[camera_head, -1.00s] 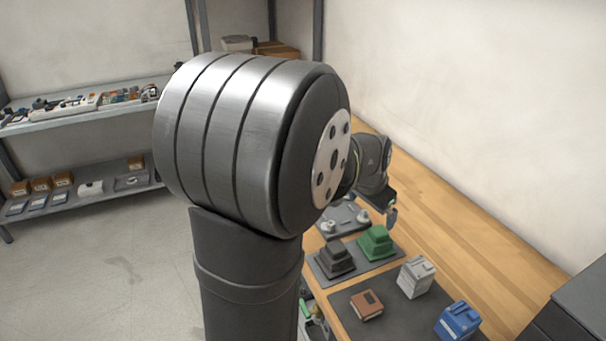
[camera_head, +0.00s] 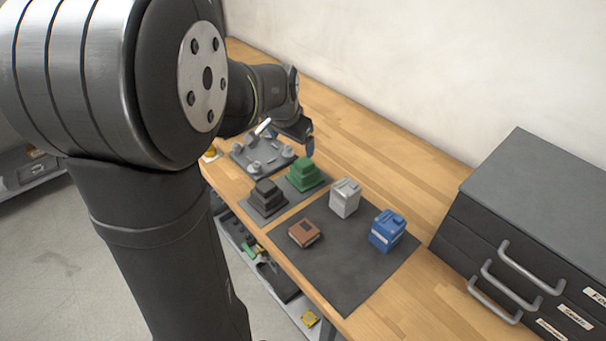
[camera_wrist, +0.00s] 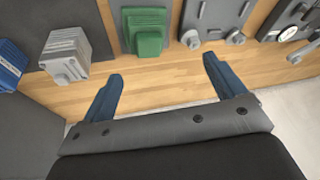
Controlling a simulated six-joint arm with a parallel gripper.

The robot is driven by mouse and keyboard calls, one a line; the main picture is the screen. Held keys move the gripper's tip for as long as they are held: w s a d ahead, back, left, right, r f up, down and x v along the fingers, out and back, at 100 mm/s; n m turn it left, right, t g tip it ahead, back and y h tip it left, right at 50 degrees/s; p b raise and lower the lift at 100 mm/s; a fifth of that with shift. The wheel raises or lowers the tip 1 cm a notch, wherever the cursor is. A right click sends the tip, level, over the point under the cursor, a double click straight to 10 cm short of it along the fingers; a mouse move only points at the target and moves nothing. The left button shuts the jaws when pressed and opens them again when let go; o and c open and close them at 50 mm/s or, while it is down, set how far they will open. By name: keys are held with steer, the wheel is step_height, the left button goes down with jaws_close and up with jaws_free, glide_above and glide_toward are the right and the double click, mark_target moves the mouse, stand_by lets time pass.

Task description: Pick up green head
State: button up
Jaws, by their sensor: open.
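The green head (camera_head: 306,173) is a stepped green block on a dark mat, beside a black stepped block (camera_head: 266,197). It also shows in the wrist view at the top centre-left (camera_wrist: 148,38). My gripper (camera_head: 306,140) is above and behind the green head in the head view. In the wrist view my gripper (camera_wrist: 162,75) is open and empty, with its two blue fingers spread over bare wood. The green head lies beyond the fingertips, nearer the left finger, and is not between the fingers.
A silver block (camera_head: 345,198), a blue block (camera_head: 387,231) and a brown block (camera_head: 304,233) stand on a larger dark mat (camera_head: 350,277). A grey plate with knobs (camera_head: 262,158) lies beyond the green head. A dark drawer cabinet (camera_head: 530,225) stands at the right.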

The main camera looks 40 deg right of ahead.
step_height(320, 180, up, 5)
steer(key=m+g+y, duration=0.2)
steer(key=m+y, duration=0.1)
steer(key=m, duration=0.1)
glide_above(304, 161)
step_height(304, 161, down, 18)
steer(key=shift+s+r, duration=0.1)
steer(key=shift+r, duration=0.1)
stand_by(0.4)
steer(key=c, duration=1.4)
steer(key=shift+c, duration=0.4)
